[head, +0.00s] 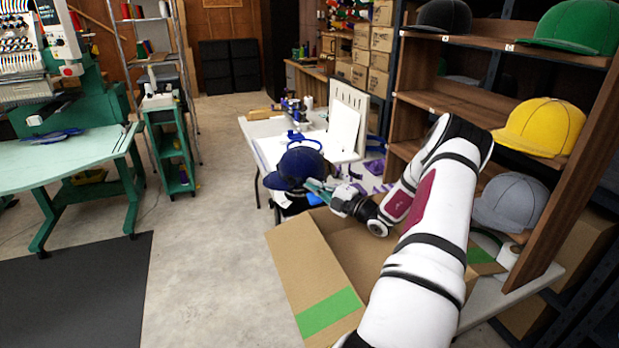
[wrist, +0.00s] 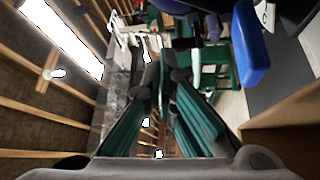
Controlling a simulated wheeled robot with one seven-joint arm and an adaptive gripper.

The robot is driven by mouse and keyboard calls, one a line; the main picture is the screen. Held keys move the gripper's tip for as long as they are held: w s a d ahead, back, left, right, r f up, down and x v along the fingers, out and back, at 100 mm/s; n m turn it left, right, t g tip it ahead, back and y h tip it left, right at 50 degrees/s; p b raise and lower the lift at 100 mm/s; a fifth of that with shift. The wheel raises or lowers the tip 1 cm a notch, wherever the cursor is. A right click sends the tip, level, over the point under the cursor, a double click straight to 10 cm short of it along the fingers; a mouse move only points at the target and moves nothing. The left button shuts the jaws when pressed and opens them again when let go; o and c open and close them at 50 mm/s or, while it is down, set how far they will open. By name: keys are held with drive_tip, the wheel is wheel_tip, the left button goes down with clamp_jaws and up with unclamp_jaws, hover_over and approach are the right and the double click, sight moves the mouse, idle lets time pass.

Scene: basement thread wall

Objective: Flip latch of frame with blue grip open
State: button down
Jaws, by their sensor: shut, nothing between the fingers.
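My gripper (head: 318,186), with teal fingers, is shut and empty beside a navy cap (head: 302,163) at the near end of the white table. In the wrist view my gripper (wrist: 160,85) points away, its fingers drawn together. A blue elongated piece (wrist: 251,45) is to their right, apart from them; I cannot tell whether it is the grip or the cap's brim. A blue ring-like part (head: 305,141) stands behind the cap. A small blue piece (head: 315,200) shows below my gripper. The latch and its position cannot be made out.
An open cardboard box (head: 305,265) lies under my arm. A wooden shelf (head: 470,100) with several caps stands at right. A white upright panel (head: 344,125) is on the white table (head: 258,130). A green embroidery machine (head: 75,90) is at left.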

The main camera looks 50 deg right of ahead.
drive_tip(key=s, duration=0.1)
drive_tip(key=s+f, duration=0.1)
drive_tip(key=s, duration=0.1)
drive_tip(key=s+f, duration=0.1)
drive_tip(key=s, duration=0.1)
drive_tip(key=shift+s+a, duration=0.2)
drive_tip(key=shift+a, duration=0.15)
